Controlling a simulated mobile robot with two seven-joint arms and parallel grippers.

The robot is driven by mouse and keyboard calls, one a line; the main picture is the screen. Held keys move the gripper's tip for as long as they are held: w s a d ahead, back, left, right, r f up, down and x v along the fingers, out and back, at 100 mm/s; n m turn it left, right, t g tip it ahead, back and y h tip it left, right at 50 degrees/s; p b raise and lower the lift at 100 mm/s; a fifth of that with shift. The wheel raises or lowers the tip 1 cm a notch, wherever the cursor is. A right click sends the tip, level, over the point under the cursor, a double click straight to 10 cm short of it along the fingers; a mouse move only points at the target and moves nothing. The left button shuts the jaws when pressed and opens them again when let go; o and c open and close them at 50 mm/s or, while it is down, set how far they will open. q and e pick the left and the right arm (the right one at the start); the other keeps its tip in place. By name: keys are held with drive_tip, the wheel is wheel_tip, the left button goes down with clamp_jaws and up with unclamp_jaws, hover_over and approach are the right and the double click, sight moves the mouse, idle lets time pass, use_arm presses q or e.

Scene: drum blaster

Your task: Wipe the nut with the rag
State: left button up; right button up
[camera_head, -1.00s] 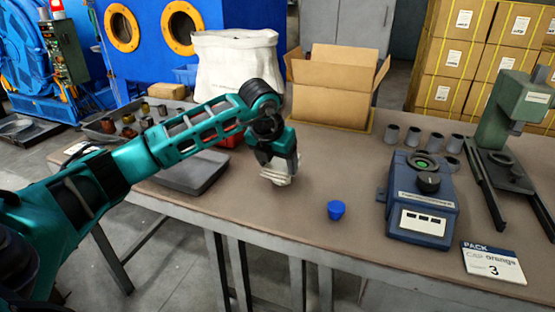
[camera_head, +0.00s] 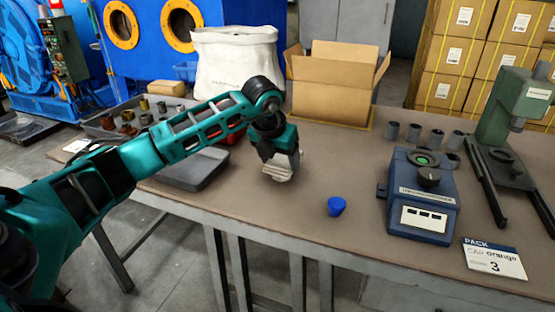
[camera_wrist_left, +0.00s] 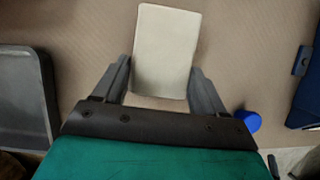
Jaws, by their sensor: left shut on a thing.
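My left gripper (camera_head: 279,160) is shut on the rag (camera_head: 277,174), a pale cream rectangular piece, above the middle of the table. In the left wrist view the rag (camera_wrist_left: 166,52) sticks out between the two fingers (camera_wrist_left: 163,88). I cannot clearly identify the nut. Several small brown and grey metal parts stand in a grey tray (camera_head: 98,131) at the back left, and it may be among them. My right gripper is not in view.
A dark flat tray (camera_head: 190,173) lies left of the gripper. A blue cap (camera_head: 336,206), a blue device (camera_head: 421,205) and a green press (camera_head: 512,112) stand to the right. Several grey cylinders (camera_head: 413,135) and an open carton (camera_head: 333,88) are behind.

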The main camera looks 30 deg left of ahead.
sight(275, 170)
use_arm(q)
drive_tip(key=shift+w, duration=0.55)
drive_tip(key=shift+s+a, duration=0.1)
drive_tip(key=shift+s+d, duration=0.15)
drive_tip(key=shift+s, duration=0.9)
drive_tip(key=shift+s+d, duration=0.15)
drive_tip(key=shift+s, duration=0.9)
drive_tip(key=shift+w+a, duration=0.15)
drive_tip(key=shift+w, duration=1)
drive_tip(key=shift+w+a, duration=0.15)
drive_tip(key=shift+w, duration=0.95)
drive_tip(key=shift+s, duration=0.1)
drive_tip(key=shift+s+d+p, duration=0.15)
drive_tip(key=shift+s+p, duration=0.05)
drive_tip(key=shift+s, duration=0.9)
drive_tip(key=shift+s+d+p, duration=0.15)
drive_tip(key=shift+s, duration=0.9)
